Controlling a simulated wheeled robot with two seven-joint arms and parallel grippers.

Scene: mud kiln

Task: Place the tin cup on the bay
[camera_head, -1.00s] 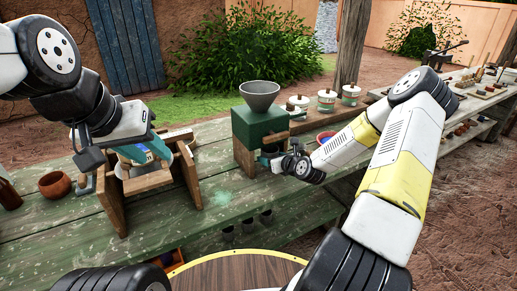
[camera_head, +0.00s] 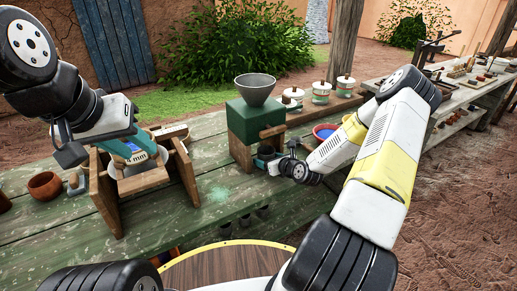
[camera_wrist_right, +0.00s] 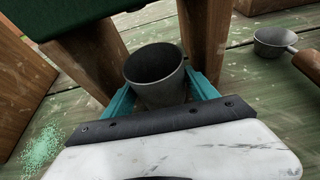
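The tin cup (camera_wrist_right: 158,80) is a dark grey metal cup with an open top, between two wooden legs under the green box in the right wrist view. My right gripper (camera_wrist_right: 160,95) has a teal finger on each side of it, seemingly against its walls. In the head view the cup (camera_head: 265,152) is small and partly hidden. The green grinder box (camera_head: 256,121) with a grey funnel stands above it; the space between its legs looks like the bay. Whether the cup's bottom touches the base is hidden. My left gripper (camera_head: 131,150) is over a wooden frame; its fingertips are unclear.
The wooden frame (camera_head: 187,173) holds a pale bowl. A brown clay bowl (camera_head: 47,185) stands at the left. White lidded jars (camera_head: 320,92) line the back, and a blue-rimmed bowl (camera_head: 325,132) is behind my right arm. A small metal dipper (camera_wrist_right: 273,40) lies right of the legs.

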